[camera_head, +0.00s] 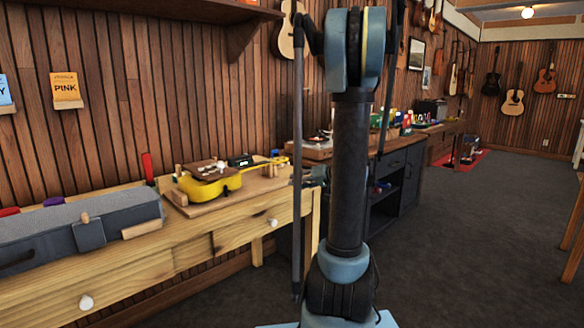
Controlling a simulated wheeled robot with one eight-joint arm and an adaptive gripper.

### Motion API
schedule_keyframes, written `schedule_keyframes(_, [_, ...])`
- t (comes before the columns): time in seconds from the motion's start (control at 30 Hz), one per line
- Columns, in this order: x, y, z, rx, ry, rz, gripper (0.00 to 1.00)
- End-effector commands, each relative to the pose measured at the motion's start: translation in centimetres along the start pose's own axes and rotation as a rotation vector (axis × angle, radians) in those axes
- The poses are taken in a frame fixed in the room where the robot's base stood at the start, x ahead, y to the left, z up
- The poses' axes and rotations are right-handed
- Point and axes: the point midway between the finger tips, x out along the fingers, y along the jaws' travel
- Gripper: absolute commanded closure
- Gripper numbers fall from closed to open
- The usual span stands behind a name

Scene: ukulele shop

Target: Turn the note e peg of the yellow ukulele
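The yellow ukulele (213,190) lies on a wooden board on the workbench, left of my arm. Its neck runs right toward the headstock (281,160) near the bench's right end. The separate tuning pegs are too small to tell apart, so I cannot pick out the note e peg. My arm stands upright in the middle of the view. My gripper cannot be made out; a small pale blue part shows behind the arm, too hidden to identify.
The wooden workbench (130,275) has drawers with white knobs. A grey case (75,235) lies at its left. A small dark device (240,160) stands behind the ukulele's neck. A dark cabinet (400,180) stands behind my arm. Open carpet (470,240) lies to the right.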

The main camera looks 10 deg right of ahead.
Motion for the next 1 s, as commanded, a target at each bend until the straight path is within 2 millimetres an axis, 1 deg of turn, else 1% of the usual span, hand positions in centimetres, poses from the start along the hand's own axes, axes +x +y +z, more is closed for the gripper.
schedule_keyframes(0.03, [0.0, 1.2, -1.1, -0.004, 0.039, -0.011, 0.72])
schedule_keyframes(0.2, [-0.3, 4.8, -4.4, -0.028, 0.179, -0.052, 0.72])
schedule_keyframes(0.33, [-0.9, 7.3, -6.3, -0.045, 0.276, -0.072, 0.72])
schedule_keyframes(0.5, [-1.6, 9.5, -7.7, -0.061, 0.363, -0.086, 0.72])
schedule_keyframes(0.6, [-1.9, 10.2, -8.1, -0.066, 0.389, -0.089, 0.72])
schedule_keyframes(0.77, [-1.5, 10.4, -8.5, -0.068, 0.401, -0.092, 0.72])
schedule_keyframes(0.87, [-0.5, 10.2, -8.9, -0.068, 0.399, -0.094, 0.72])
schedule_keyframes(1.0, [1.5, 10.0, -9.7, -0.068, 0.398, -0.094, 0.72])
